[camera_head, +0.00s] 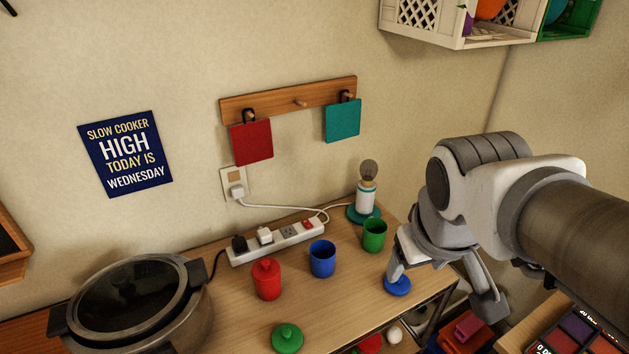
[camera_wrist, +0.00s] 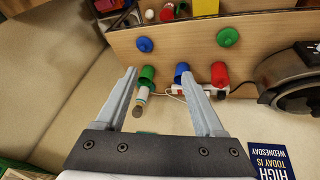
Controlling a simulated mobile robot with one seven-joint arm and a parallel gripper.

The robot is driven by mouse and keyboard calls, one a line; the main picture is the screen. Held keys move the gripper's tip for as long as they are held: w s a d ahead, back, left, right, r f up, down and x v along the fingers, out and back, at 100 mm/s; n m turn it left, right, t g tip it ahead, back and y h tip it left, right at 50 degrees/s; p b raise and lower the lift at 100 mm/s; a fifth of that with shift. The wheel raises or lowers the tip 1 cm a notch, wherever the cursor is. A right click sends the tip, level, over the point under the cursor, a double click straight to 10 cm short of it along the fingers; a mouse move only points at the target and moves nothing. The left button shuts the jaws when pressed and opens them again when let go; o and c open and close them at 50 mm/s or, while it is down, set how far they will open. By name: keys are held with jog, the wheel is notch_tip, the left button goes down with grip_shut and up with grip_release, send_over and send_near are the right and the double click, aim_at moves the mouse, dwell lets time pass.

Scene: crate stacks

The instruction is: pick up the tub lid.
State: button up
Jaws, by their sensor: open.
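A round blue lid with a knob (camera_head: 398,286) lies near the right edge of the wooden table; the wrist view also shows it (camera_wrist: 145,44). A matching green lid (camera_head: 287,338) lies near the front edge, also seen in the wrist view (camera_wrist: 228,37). A blue tub (camera_head: 322,259) and a green tub (camera_head: 374,235) stand uncovered behind them. A red tub (camera_head: 267,281) wears its red lid (camera_head: 266,268). My gripper (camera_head: 443,285) is open and empty at the table's right edge. One finger overlaps the view just above the blue lid; contact cannot be told.
A slow cooker (camera_head: 137,302) fills the table's left. A power strip (camera_head: 275,240) with cables and a small lamp (camera_head: 367,193) stand at the back by the wall. Crates (camera_head: 425,27) hang at upper right. Bare wood lies between the two loose lids.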

jog(key=o, duration=0.4)
jog(key=w+a+f+n, duration=0.1)
jog(key=w+a+f+n+g, duration=0.1)
jog(key=w, duration=0.1)
jog(key=shift+a+n, duration=0.1)
jog(key=shift+n, duration=0.3)
jog(key=n+g+p, duration=0.3)
jog(key=n+g, duration=0.1)
jog(key=n, duration=0.8)
send_over(288, 332)
notch_tip(288, 332, down, 15)
jog(key=shift+y, duration=0.4)
jog(key=f, duration=0.6)
jog(key=f+b, duration=0.1)
jog(key=f, duration=0.5)
jog(key=shift+s+d, duration=0.1)
jog(key=shift+d, duration=0.1)
jog(key=shift+a+f, duration=0.2)
jog(key=shift+f, duration=2.25)
